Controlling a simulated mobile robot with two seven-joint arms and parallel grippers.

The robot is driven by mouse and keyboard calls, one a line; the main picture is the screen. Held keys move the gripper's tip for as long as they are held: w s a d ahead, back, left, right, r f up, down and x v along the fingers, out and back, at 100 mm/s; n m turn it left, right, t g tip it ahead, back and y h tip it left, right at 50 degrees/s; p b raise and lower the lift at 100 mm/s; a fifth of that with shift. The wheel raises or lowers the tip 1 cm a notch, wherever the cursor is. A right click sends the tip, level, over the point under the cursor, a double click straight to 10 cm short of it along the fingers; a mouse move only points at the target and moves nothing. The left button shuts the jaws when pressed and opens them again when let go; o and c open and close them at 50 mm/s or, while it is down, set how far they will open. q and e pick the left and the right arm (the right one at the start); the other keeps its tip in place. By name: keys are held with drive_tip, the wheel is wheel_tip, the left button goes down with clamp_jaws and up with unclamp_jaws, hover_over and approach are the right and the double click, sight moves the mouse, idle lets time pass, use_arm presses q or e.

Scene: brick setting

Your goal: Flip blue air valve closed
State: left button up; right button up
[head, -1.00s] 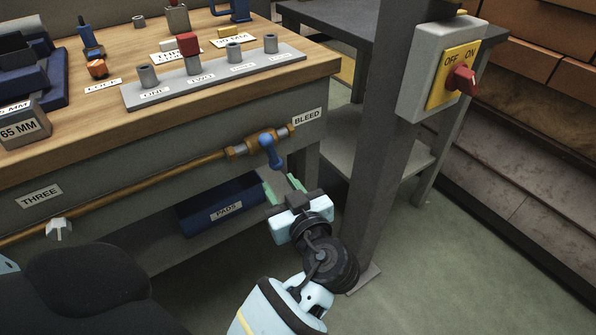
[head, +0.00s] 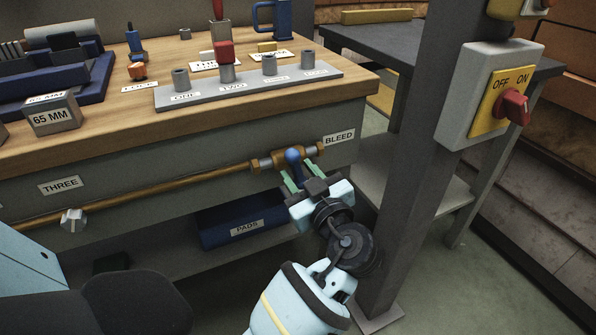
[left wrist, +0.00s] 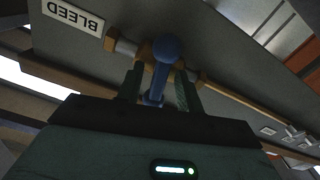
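The blue air valve (head: 293,156) is a blue lever on a brass fitting, on the bench front beside the BLEED label (head: 339,137). Its upper end shows in the head view; my gripper hides the lower part. My left gripper (head: 300,178) is at the valve with its green fingers open, one on each side of the lever. In the left wrist view the blue lever (left wrist: 165,50) runs down between the two fingers (left wrist: 159,88), with gaps beside it. I cannot tell whether a finger touches it. My right gripper is not in view.
A brass pipe (head: 150,188) runs left from the valve, past a white knob (head: 73,220) near the THREE label. A blue PADS bin (head: 228,240) sits below. A grey post (head: 425,170) with a red OFF/ON switch (head: 512,107) stands to the right of my arm.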

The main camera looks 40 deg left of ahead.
use_arm(q)
drive_tip(key=shift+w+a, duration=0.25)
drive_tip(key=shift+a, duration=0.45)
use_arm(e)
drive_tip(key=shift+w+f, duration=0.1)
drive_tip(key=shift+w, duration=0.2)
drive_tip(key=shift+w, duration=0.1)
use_arm(q)
clamp_jaws()
drive_tip(key=shift+r+m+p, duration=0.15)
drive_tip(key=shift+m+p, duration=0.45)
drive_tip(key=shift+m, duration=0.9)
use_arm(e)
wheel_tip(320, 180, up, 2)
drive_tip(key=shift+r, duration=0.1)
